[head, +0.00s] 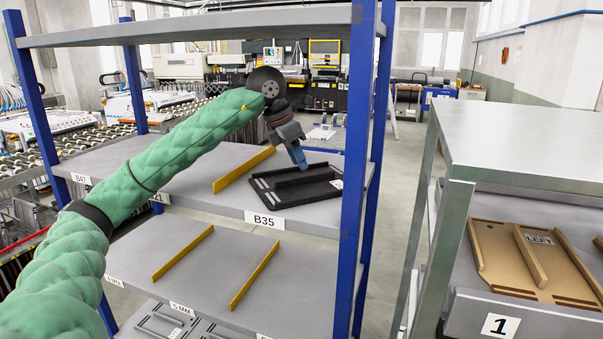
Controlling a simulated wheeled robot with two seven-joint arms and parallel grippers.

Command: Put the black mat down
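The black mat (317,190) is a dark tray-like plate with raised bars and a small white label. It is at the right end of the rack's middle shelf (215,182), above the B35 label. It looks level, and I cannot tell whether it rests fully on the shelf or hovers just above it. My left gripper (303,166) reaches down from above with its blue fingers close together at the mat's back bar. It appears shut on that bar, though the tips are partly hidden. My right gripper is not in view.
Blue posts (357,150) and an upper shelf (200,27) frame the rack. A yellow divider (244,170) lies left of the mat. The lower shelf (205,262) has two more dividers and free room. A grey rack (525,145) with a brown tray (535,262) stands right.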

